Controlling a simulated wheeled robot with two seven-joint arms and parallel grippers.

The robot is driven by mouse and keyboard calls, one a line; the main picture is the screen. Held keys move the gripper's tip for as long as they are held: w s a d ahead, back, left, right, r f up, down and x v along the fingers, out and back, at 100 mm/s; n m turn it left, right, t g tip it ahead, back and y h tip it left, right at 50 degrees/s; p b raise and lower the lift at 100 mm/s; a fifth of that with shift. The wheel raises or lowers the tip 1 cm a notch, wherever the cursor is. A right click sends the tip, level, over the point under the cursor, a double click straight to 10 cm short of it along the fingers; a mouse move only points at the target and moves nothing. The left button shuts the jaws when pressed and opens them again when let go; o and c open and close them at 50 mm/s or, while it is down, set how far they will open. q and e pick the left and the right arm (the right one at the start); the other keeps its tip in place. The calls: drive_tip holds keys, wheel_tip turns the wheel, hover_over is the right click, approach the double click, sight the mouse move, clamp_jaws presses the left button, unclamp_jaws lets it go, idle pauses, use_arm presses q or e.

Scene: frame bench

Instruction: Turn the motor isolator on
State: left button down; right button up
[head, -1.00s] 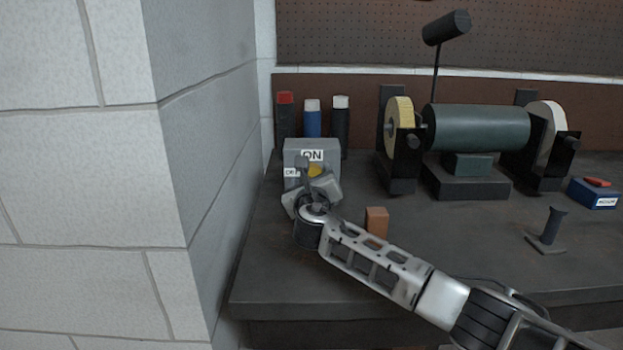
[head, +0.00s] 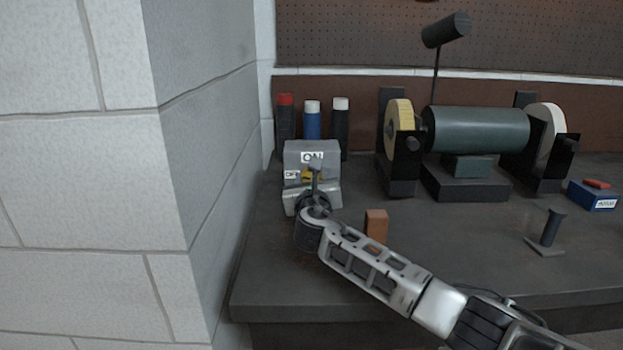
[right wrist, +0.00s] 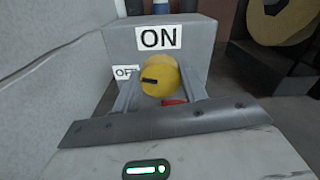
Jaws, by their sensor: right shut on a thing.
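The motor isolator (head: 327,148) is a grey box at the back left of the bench, with an ON label on its upper face and an OFF label to the left. It also fills the top of the right wrist view (right wrist: 200,48). Its yellow knob (right wrist: 160,76) bears a short black mark on its left half, lying nearly level and on the OFF side. My right gripper (right wrist: 158,88) is shut on the knob, one finger on each side; in the head view the gripper (head: 313,182) largely hides it. My left gripper is not in view.
A white block wall (head: 215,150) stands close on the left. An orange-brown block (head: 376,224) is beside my right forearm. A bench grinder (head: 475,130) stands to the right. The front left bench top is clear.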

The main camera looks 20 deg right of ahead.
drive_tip(key=m, duration=0.3)
drive_tip(key=shift+f+m, duration=0.15)
drive_tip(key=shift+m, duration=0.25)
drive_tip(key=m, duration=0.3)
drive_tip(key=shift+m+b, duration=0.3)
drive_tip(key=shift+b, duration=0.05)
drive_tip(key=m, duration=0.2)
drive_tip(key=m+b, duration=0.1)
drive_tip(key=m, duration=0.2)
drive_tip(key=shift+d+f+b, duration=0.15)
drive_tip(key=shift+b, duration=0.15)
drive_tip(key=shift+m+b, duration=0.3)
drive_tip(key=shift+m, duration=0.7)
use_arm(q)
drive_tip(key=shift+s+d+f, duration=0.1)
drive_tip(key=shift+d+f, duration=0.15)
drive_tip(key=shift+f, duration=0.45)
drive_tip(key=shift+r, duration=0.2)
use_arm(e)
drive_tip(key=shift+m, duration=0.3)
drive_tip(key=o, duration=1)
drive_tip(key=shift+c, duration=0.2)
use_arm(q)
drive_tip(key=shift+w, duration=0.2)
